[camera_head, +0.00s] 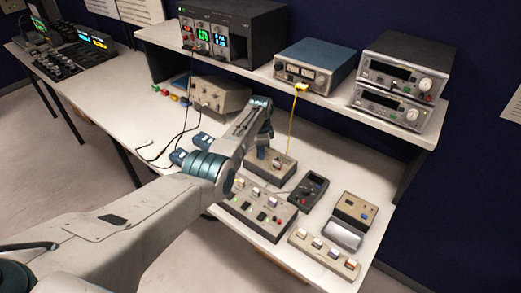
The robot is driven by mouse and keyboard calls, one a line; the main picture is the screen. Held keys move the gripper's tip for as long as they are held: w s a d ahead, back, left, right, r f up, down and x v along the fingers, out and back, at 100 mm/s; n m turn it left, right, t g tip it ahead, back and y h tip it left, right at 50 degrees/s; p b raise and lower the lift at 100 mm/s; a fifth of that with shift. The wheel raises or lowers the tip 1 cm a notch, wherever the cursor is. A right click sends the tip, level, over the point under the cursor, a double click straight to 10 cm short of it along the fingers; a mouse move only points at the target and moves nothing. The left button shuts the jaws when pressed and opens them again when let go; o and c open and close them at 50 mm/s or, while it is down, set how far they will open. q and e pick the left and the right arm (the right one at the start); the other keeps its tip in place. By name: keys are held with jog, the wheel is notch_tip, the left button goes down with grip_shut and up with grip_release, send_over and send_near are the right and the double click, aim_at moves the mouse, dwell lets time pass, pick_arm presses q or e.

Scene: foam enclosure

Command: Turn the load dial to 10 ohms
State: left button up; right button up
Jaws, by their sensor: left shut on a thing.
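A small grey box with a dark front (284,170) stands on the bench near the middle of the view, with a yellow cable rising behind it. My left arm comes in from the lower left, and its gripper (265,151) points down at the left part of this box. The gripper is shut on what appears to be the load dial on the box's top. The fingers hide most of the dial, so its setting and scale markings cannot be read. My right gripper is not in view.
A switch panel (257,213), a dark multimeter (309,190), a small beige unit (355,209) and a strip of switches (323,254) crowd the front bench. A shelf (330,94) behind holds several instruments. Thin cables lie at left.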

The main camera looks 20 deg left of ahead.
pick_arm(q)
jog(key=shift+w+r, duration=0.1)
jog(key=shift+r, duration=0.1)
dwell(0.3)
jog(key=o, duration=1)
jog(key=shift+f, duration=0.1)
jog(key=shift+r, duration=0.65)
notch_tip(320, 180, up, 10)
jog(key=shift+f+b, duration=0.2)
jog(key=shift+b, duration=1)
jog(key=shift+f, duration=0.1)
